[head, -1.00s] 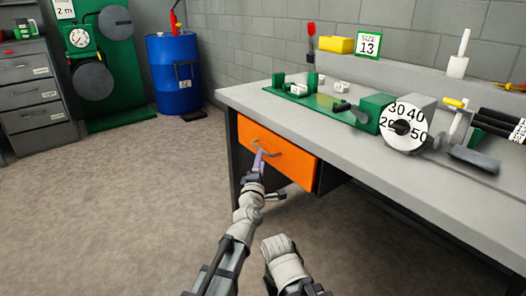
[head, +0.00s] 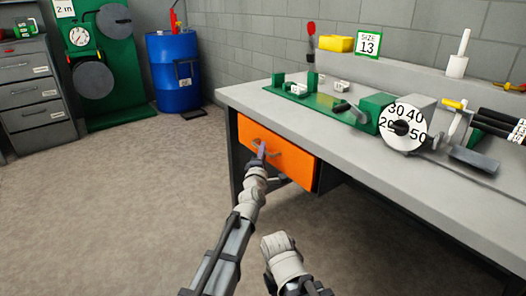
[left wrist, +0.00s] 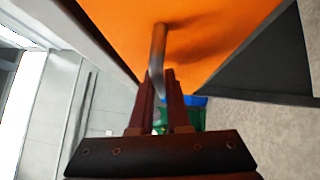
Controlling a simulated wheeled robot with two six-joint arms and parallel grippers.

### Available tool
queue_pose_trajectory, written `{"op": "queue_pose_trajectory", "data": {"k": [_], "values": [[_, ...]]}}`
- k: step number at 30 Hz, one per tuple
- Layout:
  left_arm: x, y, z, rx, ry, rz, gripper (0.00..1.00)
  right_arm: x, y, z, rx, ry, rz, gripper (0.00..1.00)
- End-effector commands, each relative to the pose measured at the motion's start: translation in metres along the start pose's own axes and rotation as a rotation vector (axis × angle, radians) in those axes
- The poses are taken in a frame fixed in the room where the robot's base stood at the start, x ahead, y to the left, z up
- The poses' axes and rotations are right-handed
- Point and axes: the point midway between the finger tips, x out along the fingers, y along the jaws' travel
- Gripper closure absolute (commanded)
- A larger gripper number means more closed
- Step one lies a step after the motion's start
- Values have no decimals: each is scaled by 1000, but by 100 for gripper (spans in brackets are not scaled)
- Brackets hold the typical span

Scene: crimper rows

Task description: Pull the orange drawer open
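The orange drawer (head: 290,165) sits under the left end of the grey workbench, and its front looks flush with the frame. Its curved grey handle (head: 272,153) is on the front face. My left gripper (head: 261,150) is at the handle. In the left wrist view the handle (left wrist: 157,50) runs between the two dark red fingers (left wrist: 159,82), which are close together and appear shut on it. The orange front (left wrist: 200,30) fills the top of that view. My right arm shows low in the head view, but its fingers are not visible.
The workbench (head: 390,165) overhangs the drawer. A green fixture (head: 320,100) and a numbered dial (head: 403,126) stand on it. A blue barrel (head: 175,75) stands against the back wall. The floor left of the bench is clear.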

Motion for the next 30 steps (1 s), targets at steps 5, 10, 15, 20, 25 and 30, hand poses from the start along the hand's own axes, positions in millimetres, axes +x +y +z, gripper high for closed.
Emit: {"op": "queue_pose_trajectory", "data": {"k": [5,10,15,20,25,30], "values": [[0,0,0,0,0,-1,100,0,0,0,0,0,0,59],[0,0,0,0,0,-1,100,0,0,0,0,0,0,59],[0,0,0,0,-1,-1,100,0,0,0,0,0,0,59],[0,0,0,0,-1,-1,100,0,0,0,0,0,0,59],[0,0,0,0,-1,-1,100,0,0,0,0,0,0,59],[0,0,0,0,-1,-1,100,0,0,0,0,0,0,59]]}}
